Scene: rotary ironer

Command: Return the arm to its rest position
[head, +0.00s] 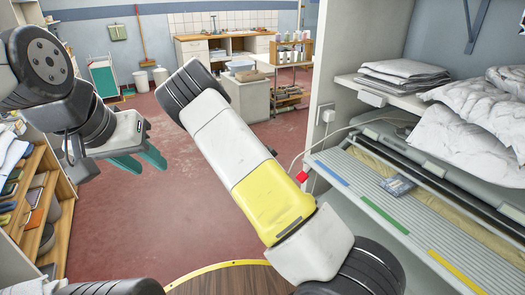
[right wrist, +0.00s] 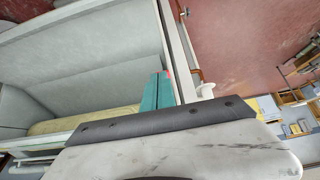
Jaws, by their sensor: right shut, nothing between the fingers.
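My left gripper (head: 151,166) is in the head view at the left, over the red floor. Its two teal fingers are apart and nothing is between them. My right arm, with a yellow panel, crosses the middle of the head view, and its gripper is hidden there. In the right wrist view my right gripper (right wrist: 158,78) shows its teal fingers close together and empty. They are near a pale frame edge. The ironer (head: 400,215) stands at the right of the head view, with blue, green and yellow strips on its ribbed board.
A red part (head: 302,177) sits at the ironer's left corner, close to my right arm. A small packet (head: 397,186) lies on the ironer. A wooden shelf (head: 40,205) stands at left. Open floor lies beyond.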

